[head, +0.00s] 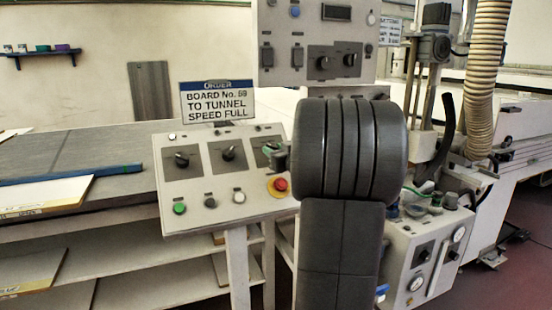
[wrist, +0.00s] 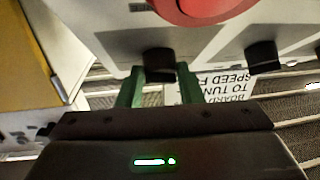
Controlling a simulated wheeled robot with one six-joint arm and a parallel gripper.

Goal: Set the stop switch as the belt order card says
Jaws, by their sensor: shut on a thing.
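The order card (head: 217,105) stands behind the sloped control panel (head: 225,168) and reads "BOARD No. 59 TO TUNNEL SPEED FULL", the number being slightly blurred. The panel has a left black rotary knob (head: 181,158), a middle one (head: 228,153) and a right one. My gripper (head: 272,150) is at the right knob, partly hidden by my arm in the head view. In the wrist view, its green fingers are shut on the black right knob (wrist: 160,62), one on each side. I cannot read which label names the stop switch, or how the held knob points.
A red mushroom button (head: 281,185) on yellow sits just below the gripped knob; its red cap (wrist: 196,7) shows in the wrist view. An upright panel (head: 310,75) stands behind.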

